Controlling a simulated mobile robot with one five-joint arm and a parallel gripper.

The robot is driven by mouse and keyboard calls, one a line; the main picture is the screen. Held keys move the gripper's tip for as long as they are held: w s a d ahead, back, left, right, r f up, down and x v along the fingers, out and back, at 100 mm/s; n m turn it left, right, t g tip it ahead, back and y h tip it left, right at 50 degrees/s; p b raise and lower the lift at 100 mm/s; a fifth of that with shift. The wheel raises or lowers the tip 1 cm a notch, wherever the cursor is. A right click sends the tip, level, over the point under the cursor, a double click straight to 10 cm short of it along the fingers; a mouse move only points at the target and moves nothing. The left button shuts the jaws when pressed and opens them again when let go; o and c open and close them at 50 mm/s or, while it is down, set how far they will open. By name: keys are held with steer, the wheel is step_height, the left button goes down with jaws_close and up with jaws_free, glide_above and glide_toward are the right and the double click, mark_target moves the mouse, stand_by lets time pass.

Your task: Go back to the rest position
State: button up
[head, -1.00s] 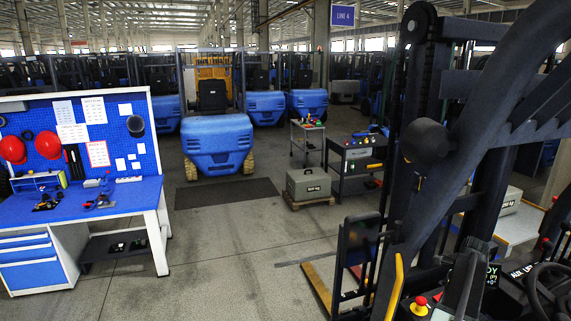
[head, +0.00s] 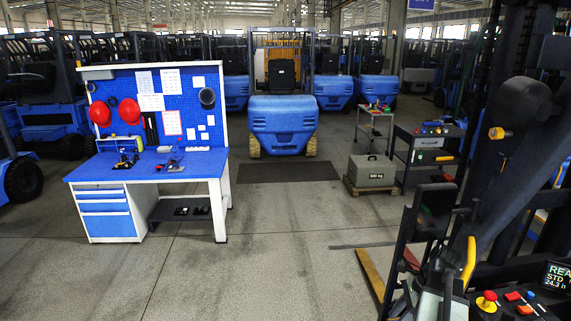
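No part that I can make out as my gripper shows in the head view. Dark mast and frame parts, which look like mine, fill the right side and hide what lies behind them. A console with a red mushroom button (head: 487,301) and a small lit display (head: 556,276) sits at the lower right. A grey counterweight block (head: 372,171) marked in kg rests on a low wooden pallet (head: 366,190), apart from my machine. No rest position is marked in view.
A blue workbench (head: 149,166) with a pegboard stands at left. A dark tool cart (head: 428,145) and a smaller cart (head: 375,122) stand behind the block. The central floor (head: 260,255) is clear.

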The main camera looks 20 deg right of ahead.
steer(key=w+a+f+n+h+b, duration=0.1)
steer(key=w+a+f+n+b, duration=0.3)
steer(key=a+n, duration=0.4)
steer(key=w+a+f+n+h+b, duration=0.2)
steer(key=w+a+f+n+b, duration=0.2)
steer(key=a, duration=1.1)
steer(key=w+a+f+n+g+h+b, duration=0.1)
steer(key=w+a+f+n+b, duration=0.3)
steer(key=a+f+n+b, duration=0.3)
steer(key=a+f+n, duration=0.3)
steer(key=a+n, duration=0.1)
steer(key=n, duration=0.1)
steer(key=shift+w+a+f+n, duration=0.35)
steer(key=shift+w+n, duration=0.05)
steer(key=shift+c, duration=0.3)
steer(key=shift+c, duration=0.7)
steer(key=shift+d, duration=0.1)
